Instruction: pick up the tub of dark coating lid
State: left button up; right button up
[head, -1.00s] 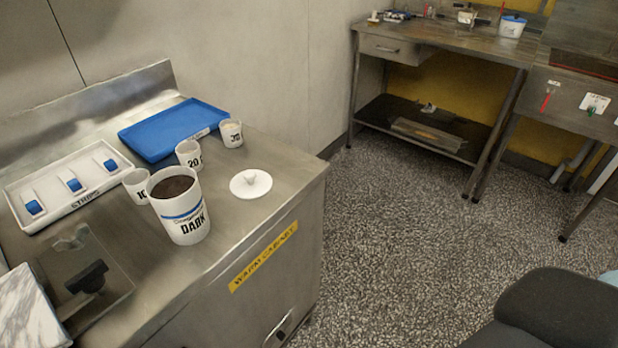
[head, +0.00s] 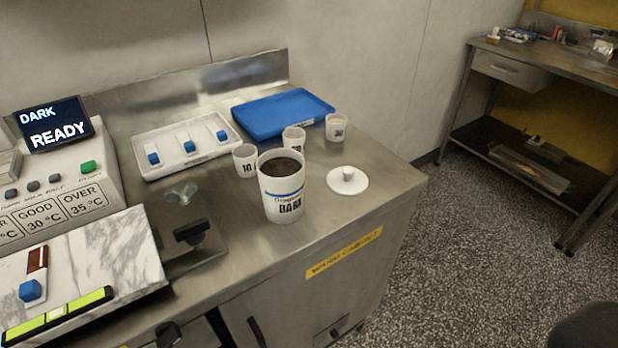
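The white round lid (head: 349,184) with a small knob lies flat on the steel counter, just right of the tub of dark coating (head: 283,203). The tub is white with a blue stripe and the word DARK. It stands upright and uncovered, with dark brown coating showing inside. The lid and the tub are apart, and nothing covers the lid. Neither of my grippers is in view.
Small numbered cups (head: 245,161) stand behind the tub, near a blue tray (head: 250,122) and a white strips tray (head: 148,173). A dark-handled plate (head: 180,262) lies left of the tub. Bare counter (head: 340,228) lies in front of the lid.

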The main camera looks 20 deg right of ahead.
aim_at(342, 180)
jog(key=l+u, duration=0.2)
jog(key=u, duration=0.15)
jog(key=l+u, duration=0.2)
jog(key=u, duration=0.15)
jog(key=k+l+u, duration=0.15)
jog(key=u, duration=0.2)
jog(key=k+l+u, duration=0.2)
jog(key=l, duration=0.2)
jog(key=k+l+u, duration=0.25)
jog(key=k+l, duration=0.45)
jog(key=l, duration=0.25)
